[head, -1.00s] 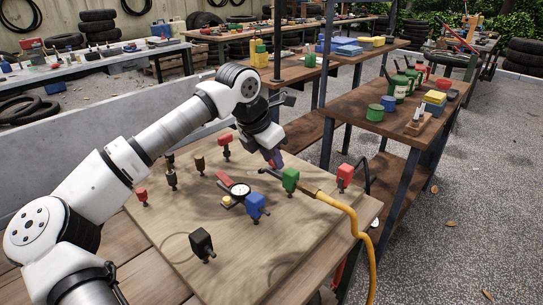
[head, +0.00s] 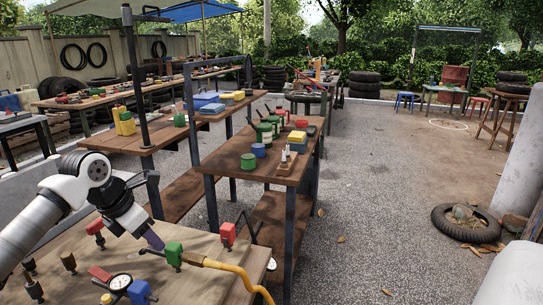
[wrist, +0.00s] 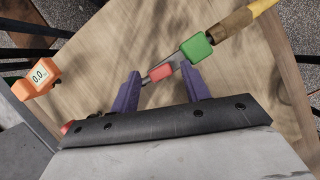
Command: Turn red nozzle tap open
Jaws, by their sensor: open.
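In the wrist view, a small red tap piece (wrist: 160,72) sits on a thin metal tube, in line with a green block (wrist: 195,47) and a brass fitting (wrist: 232,22). My gripper (wrist: 161,78) is open, its two purple fingers on either side of the red piece; I cannot tell if they touch it. In the head view, my gripper (head: 153,241) is low over the wooden board, just left of the green block (head: 173,254). The red piece between the fingers is hidden there. A yellow hose (head: 240,271) runs right from the green block.
Another red block (head: 228,233) stands right of the green one. A round gauge (head: 121,281), a blue block (head: 139,292) and a red block (head: 95,227) stand nearby. An orange 0.0 meter (wrist: 38,80) is at left in the wrist view. Shelves (head: 225,165) stand beyond the board.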

